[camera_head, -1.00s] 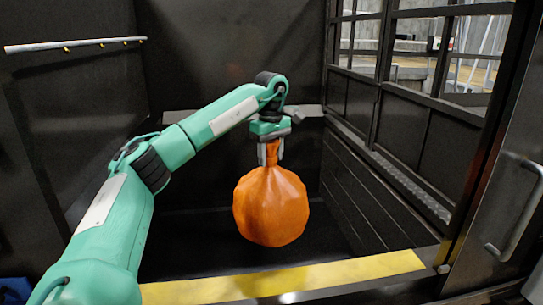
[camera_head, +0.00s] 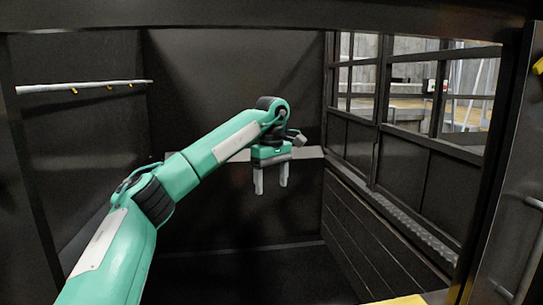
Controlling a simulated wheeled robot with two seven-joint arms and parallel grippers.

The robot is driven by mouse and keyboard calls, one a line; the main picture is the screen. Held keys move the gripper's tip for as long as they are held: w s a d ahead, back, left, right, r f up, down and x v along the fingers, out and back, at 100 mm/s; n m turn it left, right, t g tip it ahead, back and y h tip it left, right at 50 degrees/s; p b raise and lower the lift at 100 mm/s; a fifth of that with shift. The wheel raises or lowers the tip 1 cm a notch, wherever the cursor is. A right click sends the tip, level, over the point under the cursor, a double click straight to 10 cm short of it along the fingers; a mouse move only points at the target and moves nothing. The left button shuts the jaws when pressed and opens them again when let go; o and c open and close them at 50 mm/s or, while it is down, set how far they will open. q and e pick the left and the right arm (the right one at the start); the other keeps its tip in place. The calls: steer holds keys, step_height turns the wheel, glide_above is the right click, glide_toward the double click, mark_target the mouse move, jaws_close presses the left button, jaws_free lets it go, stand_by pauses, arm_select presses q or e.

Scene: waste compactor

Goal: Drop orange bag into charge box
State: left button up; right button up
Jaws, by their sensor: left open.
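My left gripper (camera_head: 271,178) hangs fingers down in the middle of the head view, open and empty. It is over the dark interior of the charge box (camera_head: 235,215), with the black back wall behind it. The orange bag does not show in any part of the current view. The box floor is dark, and its near part is cut off by the bottom of the picture. My right gripper does not show.
A barred window frame (camera_head: 383,82) and a slatted side wall (camera_head: 375,230) bound the right. A pale rail (camera_head: 85,86) runs along the left wall. A yellow edge strip (camera_head: 404,300) shows at the bottom right. A dark beam (camera_head: 270,17) crosses the top.

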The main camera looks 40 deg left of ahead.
arm_select(q)
step_height(320, 180, up, 9)
steer(key=shift+p, duration=0.35)
stand_by(1.0)
